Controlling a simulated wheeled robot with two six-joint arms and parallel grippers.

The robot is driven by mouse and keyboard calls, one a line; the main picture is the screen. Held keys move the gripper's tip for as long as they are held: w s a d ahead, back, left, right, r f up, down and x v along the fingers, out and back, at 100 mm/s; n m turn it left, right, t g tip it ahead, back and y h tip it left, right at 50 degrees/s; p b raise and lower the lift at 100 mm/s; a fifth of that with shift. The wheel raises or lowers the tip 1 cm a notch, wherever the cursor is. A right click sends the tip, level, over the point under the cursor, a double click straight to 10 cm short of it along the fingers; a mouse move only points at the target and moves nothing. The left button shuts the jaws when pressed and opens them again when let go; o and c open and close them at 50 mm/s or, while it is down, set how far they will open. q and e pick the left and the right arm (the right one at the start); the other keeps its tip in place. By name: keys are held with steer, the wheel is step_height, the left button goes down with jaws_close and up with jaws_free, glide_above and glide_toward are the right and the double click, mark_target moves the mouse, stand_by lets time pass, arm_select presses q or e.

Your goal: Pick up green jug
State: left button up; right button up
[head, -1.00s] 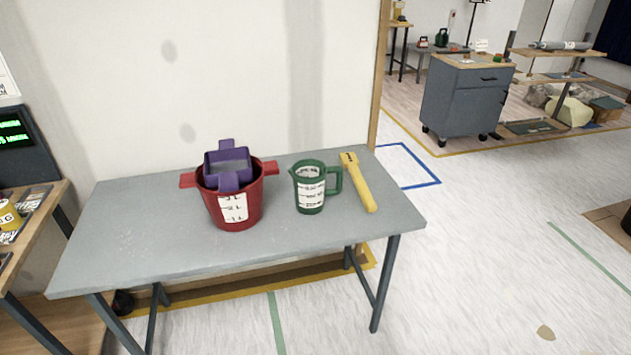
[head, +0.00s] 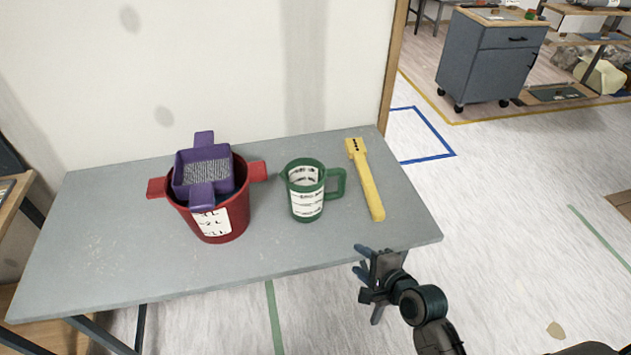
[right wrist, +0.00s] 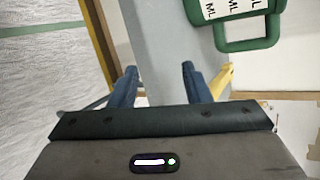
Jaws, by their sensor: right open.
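The green jug (head: 307,190) stands upright on the grey table (head: 120,240), its handle pointing right, with a white label of measuring marks. In the right wrist view the jug (right wrist: 248,32) shows at the top right, partly cut off by the frame edge. My right gripper (head: 362,264) is open and empty at the table's front right edge, in front of the jug and apart from it. Its blue fingers (right wrist: 158,78) show in the right wrist view. My left gripper is not in view.
A red bucket (head: 222,222) holding a purple sieve-like tray (head: 204,170) stands left of the jug. A yellow tool (head: 368,185) lies right of the jug handle. The wall is close behind the table. The table's left part is bare.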

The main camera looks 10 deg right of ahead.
mark_target(344, 182)
steer(key=w+r+m+t, duration=0.1)
steer(key=m, duration=0.1)
steer(key=w+r+m+t, duration=0.1)
steer(key=w+r+m, duration=0.2)
steer(key=w+m, duration=0.1)
steer(key=shift+a+r+m+t+y, duration=0.1)
steer(key=shift+r+m+t+y, duration=0.1)
steer(key=shift+m+t+y, duration=0.15)
steer(key=w+m+t, duration=0.1)
steer(key=m, duration=0.1)
steer(key=w+d+r+m, duration=0.1)
steer(key=m, duration=0.2)
steer(key=w+r+m+t+h, duration=0.1)
steer(key=w+m, duration=0.1)
steer(key=shift+d+r+t, duration=0.15)
steer(key=shift+t, duration=0.2)
steer(key=w, duration=0.3)
steer(key=w+m, duration=0.1)
steer(key=w, duration=0.3)
steer(key=w+a+m, duration=0.1)
steer(key=w, duration=0.3)
steer(key=shift+w+r+m+t+h, duration=0.25)
steer(key=shift+r+t, duration=0.05)
steer(key=shift+s+r, duration=0.1)
steer(key=shift+c, duration=0.6)
jaws_close()
